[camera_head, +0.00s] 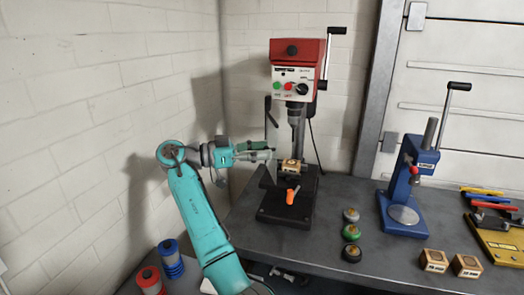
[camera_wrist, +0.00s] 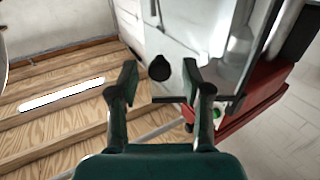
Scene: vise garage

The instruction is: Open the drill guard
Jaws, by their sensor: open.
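The drill press has a red head (camera_head: 298,52) and stands at the back of the bench, with a black base (camera_head: 288,207). A pale, see-through panel, seemingly the drill guard, shows in the wrist view (camera_wrist: 198,28); its outline is hard to make out in the head view. A dark round knob (camera_wrist: 159,68) appears between and a little beyond my fingertips, apart from both. My gripper (camera_head: 266,152) is open and empty, left of the drill column; its two fingers also show in the wrist view (camera_wrist: 160,80).
A wooden block (camera_head: 290,166) sits under the drill, with an orange handle (camera_head: 292,195) in front. Several knobs (camera_head: 351,233) stand to the right, then a blue press (camera_head: 405,190). Red and blue spools (camera_head: 170,258) stand front left. A brick wall (camera_head: 100,110) is close on the left.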

